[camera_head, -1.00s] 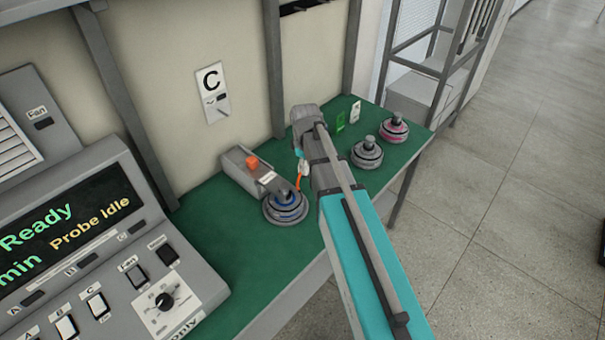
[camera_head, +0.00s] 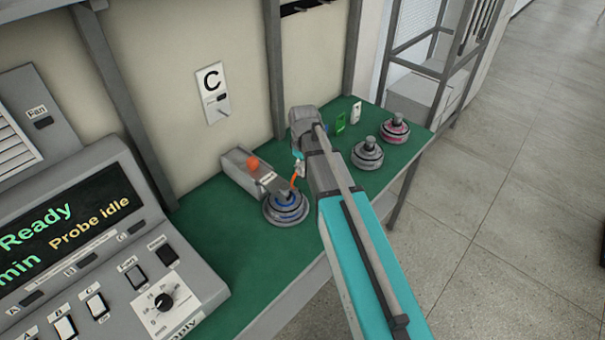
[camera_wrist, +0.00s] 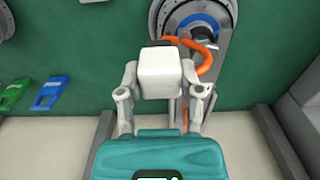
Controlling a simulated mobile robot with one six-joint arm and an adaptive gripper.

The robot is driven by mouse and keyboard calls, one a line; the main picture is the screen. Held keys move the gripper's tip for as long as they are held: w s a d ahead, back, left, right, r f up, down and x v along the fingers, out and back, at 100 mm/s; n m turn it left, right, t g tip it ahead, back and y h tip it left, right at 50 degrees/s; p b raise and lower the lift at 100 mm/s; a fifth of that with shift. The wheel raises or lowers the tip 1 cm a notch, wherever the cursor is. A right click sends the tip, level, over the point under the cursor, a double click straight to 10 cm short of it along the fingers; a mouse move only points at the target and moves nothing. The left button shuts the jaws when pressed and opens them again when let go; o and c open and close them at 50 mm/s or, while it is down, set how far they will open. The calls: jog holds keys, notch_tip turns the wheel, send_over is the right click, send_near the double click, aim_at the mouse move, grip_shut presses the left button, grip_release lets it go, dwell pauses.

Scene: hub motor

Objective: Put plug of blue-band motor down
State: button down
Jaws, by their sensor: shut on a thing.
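The blue-band motor (camera_head: 286,212) sits on the green bench top beside a grey fixture (camera_head: 243,168). It also shows at the top of the wrist view (camera_wrist: 213,20). Its orange cable (camera_wrist: 207,60) curves to a white plug (camera_wrist: 160,75). My gripper (camera_wrist: 160,88) is shut on this plug, with one finger on each side. In the head view, my gripper (camera_head: 298,157) is just behind the motor and partly hidden by my arm. The height of the plug above the bench is hard to tell.
A plain grey motor (camera_head: 367,155) and a pink-band motor (camera_head: 395,128) stand to the right. A green tag (camera_wrist: 13,94) and a blue tag (camera_wrist: 48,93) are left of the plug in the wrist view. A panel marked C (camera_head: 212,92) is on the wall.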

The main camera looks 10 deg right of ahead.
jog(key=w+f+b, duration=0.2)
jog(key=w, duration=0.2)
jog(key=w+d+f+b, duration=0.1)
jog(key=w+f+b, duration=0.2)
jog(key=w, duration=0.1)
jog(key=w+d+f+b, duration=0.1)
jog(key=w+f+b, duration=0.2)
jog(key=w, duration=0.1)
jog(key=shift+w+f, duration=0.15)
jog(key=shift+f, duration=0.05)
jog(key=shift+w+d+f+b, duration=0.15)
jog(key=shift+w+f+b, duration=0.2)
jog(key=shift+b, duration=0.15)
jog(key=shift+w+f+b, duration=0.4)
jog(key=shift+f+b, duration=0.15)
notch_tip(320, 180, down, 3)
jog(key=b, duration=0.3)
jog(key=shift+c, duration=1.3)
grip_release()
